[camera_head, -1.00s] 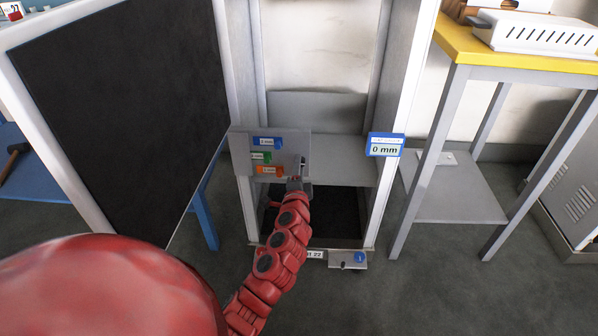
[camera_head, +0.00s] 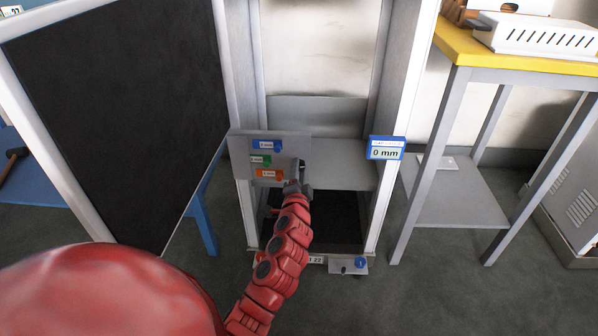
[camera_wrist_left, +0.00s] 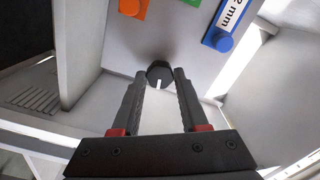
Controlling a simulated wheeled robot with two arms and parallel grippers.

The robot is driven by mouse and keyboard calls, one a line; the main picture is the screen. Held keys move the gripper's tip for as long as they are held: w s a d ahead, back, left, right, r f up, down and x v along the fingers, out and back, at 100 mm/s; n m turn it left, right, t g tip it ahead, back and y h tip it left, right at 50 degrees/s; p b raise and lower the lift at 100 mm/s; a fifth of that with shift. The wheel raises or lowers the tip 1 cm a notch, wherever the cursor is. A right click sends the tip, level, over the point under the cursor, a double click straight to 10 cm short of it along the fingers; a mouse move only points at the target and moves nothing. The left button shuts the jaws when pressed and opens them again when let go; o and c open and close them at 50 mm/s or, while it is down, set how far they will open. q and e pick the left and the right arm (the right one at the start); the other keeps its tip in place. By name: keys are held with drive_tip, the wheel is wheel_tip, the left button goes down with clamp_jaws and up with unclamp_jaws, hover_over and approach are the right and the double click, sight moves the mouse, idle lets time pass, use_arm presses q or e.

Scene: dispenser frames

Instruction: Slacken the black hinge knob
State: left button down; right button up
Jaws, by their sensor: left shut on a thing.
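The black hinge knob (camera_wrist_left: 159,74) has a white mark and sits on the grey plate (camera_wrist_left: 125,50). In the left wrist view it lies between the fingertips of my left gripper (camera_wrist_left: 160,79), which is shut on it. In the head view my left gripper (camera_head: 298,174) reaches the right part of the same plate (camera_head: 240,150); the knob is mostly hidden there. My right gripper is not in view.
A "0 mm" display (camera_head: 385,148) is on the right post. A black door panel (camera_head: 120,110) stands open at left; a yellow-topped table (camera_head: 540,62) is at right.

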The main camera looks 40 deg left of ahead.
use_arm(q)
drive_tip(key=shift+c, duration=2.2)
unclamp_jaws()
drive_tip(key=p+v, duration=0.1)
drive_tip(key=v, duration=1.6)
drive_tip(key=shift+s+p, duration=0.25)
drive_tip(key=shift+p, duration=0.1)
